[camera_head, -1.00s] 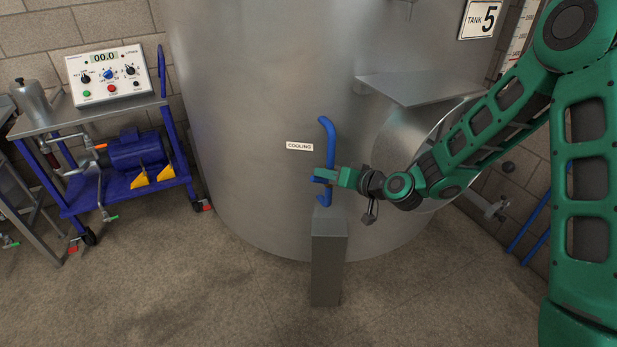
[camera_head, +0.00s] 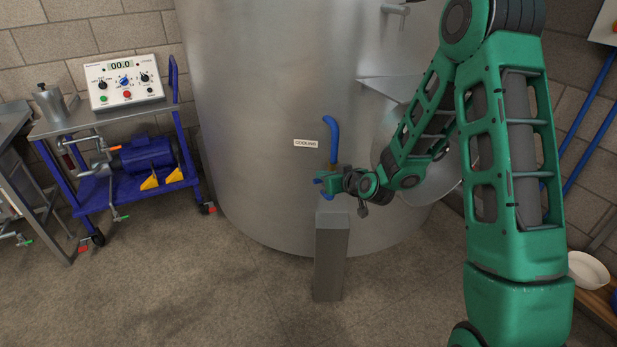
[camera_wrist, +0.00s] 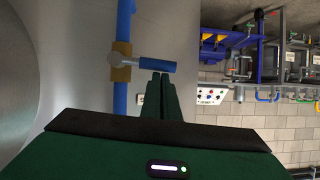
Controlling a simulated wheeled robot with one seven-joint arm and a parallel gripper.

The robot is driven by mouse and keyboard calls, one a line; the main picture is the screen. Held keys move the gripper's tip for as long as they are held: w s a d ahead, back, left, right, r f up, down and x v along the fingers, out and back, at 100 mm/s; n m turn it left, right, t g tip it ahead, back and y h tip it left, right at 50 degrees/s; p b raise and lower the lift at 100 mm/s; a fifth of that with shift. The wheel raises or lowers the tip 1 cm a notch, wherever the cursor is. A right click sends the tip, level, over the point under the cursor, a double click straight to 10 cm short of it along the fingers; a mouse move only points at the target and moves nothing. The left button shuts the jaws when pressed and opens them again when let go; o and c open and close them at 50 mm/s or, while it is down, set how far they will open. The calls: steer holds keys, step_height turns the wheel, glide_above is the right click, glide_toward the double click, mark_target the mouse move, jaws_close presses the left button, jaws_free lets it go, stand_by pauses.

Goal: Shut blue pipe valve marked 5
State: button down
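The blue pipe (camera_head: 331,140) stands upright against the steel tank (camera_head: 260,120), beside a label reading COOLING (camera_head: 305,143). It also shows in the wrist view (camera_wrist: 122,100), with a brass valve body (camera_wrist: 121,66) on it. The valve's short blue handle (camera_wrist: 158,65) lies crosswise to the pipe there. My gripper (camera_head: 327,180) is at the valve. In the wrist view its fingers (camera_wrist: 163,78) are together, with their tips against or just beside the handle's side, not around it. Whether they touch is unclear. No 5 shows in the present views.
A grey post (camera_head: 330,260) stands below the pipe. A blue cart (camera_head: 150,190) with a control box (camera_head: 125,88) stands to the left. A steel shelf (camera_head: 390,88) juts from the tank near my arm. A white bowl (camera_head: 588,270) is at the right. The front floor is open.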

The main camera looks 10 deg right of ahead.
steer(key=shift+s+a+f, duration=0.1)
steer(key=shift+a+f, duration=0.05)
steer(key=shift+f, duration=0.4)
stand_by(0.4)
